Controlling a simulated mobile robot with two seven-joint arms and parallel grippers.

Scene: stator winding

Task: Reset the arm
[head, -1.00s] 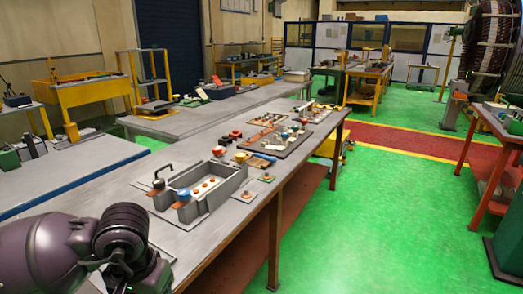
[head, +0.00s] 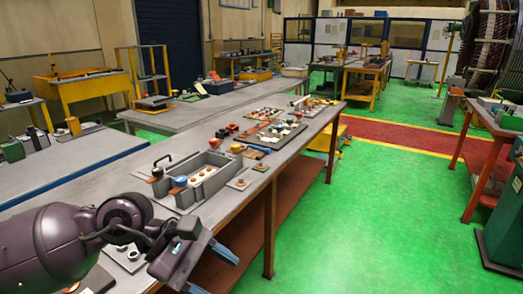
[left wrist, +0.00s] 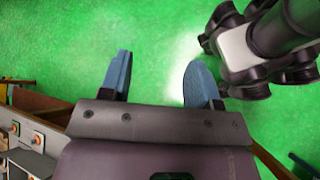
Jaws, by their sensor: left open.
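My left arm (head: 50,250) comes in from the lower left of the head view. My left gripper (head: 210,270) is at its end, beside the near end of the long grey table. Its two blue fingers are apart with nothing between them. The left wrist view shows the same open, empty gripper (left wrist: 158,82) over the green floor. My right gripper does not show in either view.
The long grey table (head: 225,200) carries a grey tray (head: 217,187) with several small parts. More parts and boards lie farther back on it. Green floor (head: 380,200) is clear to the right. A red-framed table (head: 485,150) stands at the far right.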

